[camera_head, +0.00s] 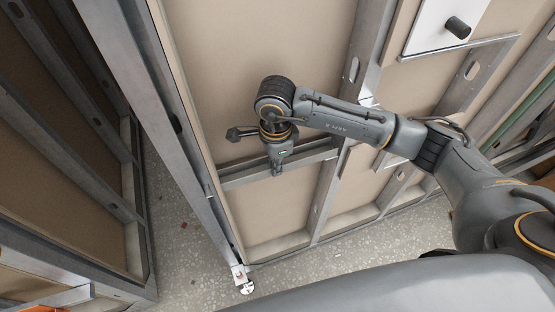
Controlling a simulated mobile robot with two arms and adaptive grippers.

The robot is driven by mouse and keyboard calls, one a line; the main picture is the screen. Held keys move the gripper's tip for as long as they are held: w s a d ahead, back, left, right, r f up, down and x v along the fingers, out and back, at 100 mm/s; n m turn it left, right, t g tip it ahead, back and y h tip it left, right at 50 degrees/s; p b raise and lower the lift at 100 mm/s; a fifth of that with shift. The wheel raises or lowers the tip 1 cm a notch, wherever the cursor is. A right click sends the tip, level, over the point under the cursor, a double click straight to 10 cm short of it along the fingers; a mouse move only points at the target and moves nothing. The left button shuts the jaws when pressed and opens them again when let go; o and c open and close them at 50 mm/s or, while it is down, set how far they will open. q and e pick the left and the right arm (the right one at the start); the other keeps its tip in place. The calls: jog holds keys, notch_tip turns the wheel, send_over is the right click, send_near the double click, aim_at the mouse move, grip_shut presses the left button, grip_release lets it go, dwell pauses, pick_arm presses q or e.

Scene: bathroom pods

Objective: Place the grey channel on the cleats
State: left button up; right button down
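A grey channel (309,158) spans crosswise between two upright studs of the wall frame, in front of the beige board. My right gripper (277,170) reaches down to the middle of the channel, and its tip overlaps the channel in the picture. The fingers are small and seen from behind, so I cannot tell whether they are open or shut on it. I cannot make out the cleats; the channel's ends lie close to the studs. My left gripper is out of view.
A metal stud (158,112) runs along the left edge of this wall, ending at a foot (243,282) on the speckled floor (180,240). Another framed wall (60,130) stands at left across a narrow gap. A white plate with a black knob (458,27) is at upper right.

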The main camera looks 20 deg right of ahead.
jog(key=shift+w, duration=0.1)
jog(key=shift+s, duration=0.4)
jog(key=c, duration=1.8)
grip_release()
jog(key=shift+s+a, duration=0.1)
jog(key=shift+o, duration=1.4)
jog(key=shift+f, duration=0.1)
pick_arm(q)
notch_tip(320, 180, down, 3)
jog(key=b, duration=0.3)
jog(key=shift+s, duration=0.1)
pick_arm(e)
notch_tip(320, 180, up, 12)
jog(key=shift+r, duration=0.25)
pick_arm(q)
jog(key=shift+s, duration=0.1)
pick_arm(e)
jog(key=shift+f, duration=0.1)
